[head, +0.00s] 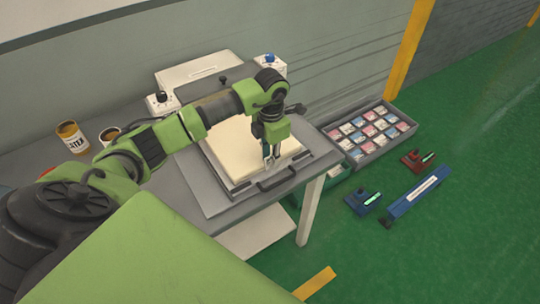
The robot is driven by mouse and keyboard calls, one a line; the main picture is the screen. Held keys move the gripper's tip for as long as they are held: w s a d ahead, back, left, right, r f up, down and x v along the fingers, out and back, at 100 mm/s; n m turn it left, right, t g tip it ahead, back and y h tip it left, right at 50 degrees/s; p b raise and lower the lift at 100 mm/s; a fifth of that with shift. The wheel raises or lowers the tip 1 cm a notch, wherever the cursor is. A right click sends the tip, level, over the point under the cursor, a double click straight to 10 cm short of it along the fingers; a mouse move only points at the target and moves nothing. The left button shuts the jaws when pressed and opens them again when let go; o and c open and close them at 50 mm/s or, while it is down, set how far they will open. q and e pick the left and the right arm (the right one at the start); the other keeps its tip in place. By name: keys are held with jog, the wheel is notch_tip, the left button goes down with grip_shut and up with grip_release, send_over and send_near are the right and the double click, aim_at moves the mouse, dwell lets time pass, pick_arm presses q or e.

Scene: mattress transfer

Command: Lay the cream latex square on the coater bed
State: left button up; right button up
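The cream latex square (229,153) lies on the coater bed (215,177), a grey flat plate with a dark handle at its front edge. My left arm reaches across from the left, over the bed. My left gripper (270,157) points down at the right front part of the square. Its fingers look close together, but I cannot tell whether they grip the square's edge or only hover at it. Part of the square is hidden behind my arm. My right gripper is not in view.
A labelled can (72,137) and a cup (109,135) stand on the table at the left. White coater housing (200,72) with knobs stands behind the bed. A grey tray (378,150) of coloured packets, a blue bar (415,197) and small devices lie on the green floor at right.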

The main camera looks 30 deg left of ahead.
pick_arm(q)
jog(key=shift+r, duration=0.1)
jog(key=shift+w+r, duration=0.1)
jog(key=shift+r, duration=0.1)
notch_tip(320, 180, up, 12)
jog(key=b, duration=0.3)
jog(key=shift+f+b, duration=0.15)
jog(key=shift+b, duration=0.25)
jog(key=shift+d, duration=0.1)
